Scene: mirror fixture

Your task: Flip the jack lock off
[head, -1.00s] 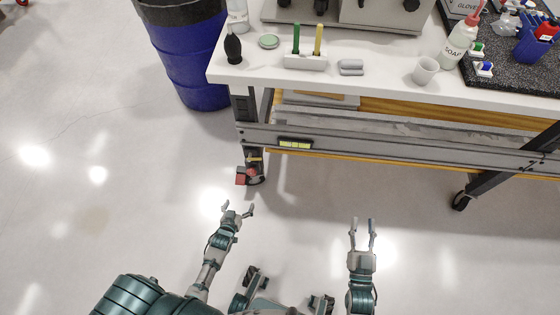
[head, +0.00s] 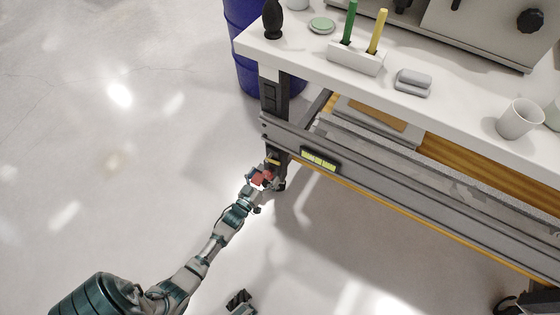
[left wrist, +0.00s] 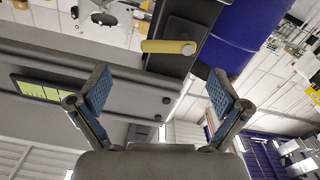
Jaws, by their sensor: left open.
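The jack at the near left table leg shows a red part (head: 263,177) and a small yellow bar (head: 273,161) just above it in the head view. In the left wrist view the yellow bar (left wrist: 168,47) sticks out in front of a dark leg plate. My left gripper (head: 258,186) is at the jack and partly covers it. In the left wrist view its blue-padded fingers (left wrist: 160,90) are spread apart with nothing between them, and the bar lies beyond the tips. I cannot tell whether the red part touches the gripper.
The white table (head: 460,122) stands above, with a grey beam (head: 400,180) and lower shelf to the right of the jack. A blue barrel (head: 247,75) stands behind the leg; it also shows in the left wrist view (left wrist: 237,35). The floor at left is clear.

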